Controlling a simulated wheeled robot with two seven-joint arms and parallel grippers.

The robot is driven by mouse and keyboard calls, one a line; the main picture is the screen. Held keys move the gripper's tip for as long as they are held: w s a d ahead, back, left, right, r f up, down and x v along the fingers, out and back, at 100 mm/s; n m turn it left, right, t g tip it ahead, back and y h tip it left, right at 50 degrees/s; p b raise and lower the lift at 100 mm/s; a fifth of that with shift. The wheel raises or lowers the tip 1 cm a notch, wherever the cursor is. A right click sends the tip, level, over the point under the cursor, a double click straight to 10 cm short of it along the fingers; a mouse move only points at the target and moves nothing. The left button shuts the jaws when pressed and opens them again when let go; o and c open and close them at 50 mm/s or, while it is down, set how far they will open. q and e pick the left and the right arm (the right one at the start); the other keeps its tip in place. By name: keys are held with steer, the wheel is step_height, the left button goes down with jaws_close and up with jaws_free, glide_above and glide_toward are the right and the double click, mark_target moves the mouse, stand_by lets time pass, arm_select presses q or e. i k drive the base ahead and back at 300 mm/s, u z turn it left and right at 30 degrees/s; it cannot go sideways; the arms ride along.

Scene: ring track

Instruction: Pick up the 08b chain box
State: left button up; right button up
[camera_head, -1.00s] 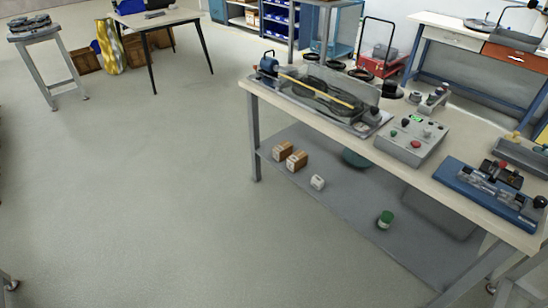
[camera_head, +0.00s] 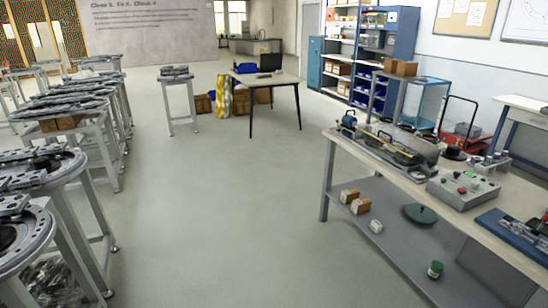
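No label reading 08b can be made out, so I cannot tell which box is the 08b chain box. Two small brown boxes with pale labels sit on the lower shelf (camera_head: 390,222) of the right workbench: one brown box (camera_head: 349,195) and a second brown box (camera_head: 361,206). A small white box (camera_head: 376,226) lies just right of them. Larger brown boxes (camera_head: 405,68) stand by the blue shelving at the back. Neither of my grippers is in view.
The workbench (camera_head: 375,152) carries a track fixture and a control box (camera_head: 463,188). A green-lidded jar (camera_head: 435,270) is on its lower shelf. Stands with ring tracks (camera_head: 70,105) line the left. A black-legged table (camera_head: 262,79) stands at the back. The middle floor (camera_head: 220,210) is clear.

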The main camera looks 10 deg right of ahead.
mark_target(347, 196)
steer(key=u, duration=0.1)
steer(key=i, duration=3.55)
steer(key=z, duration=0.05)
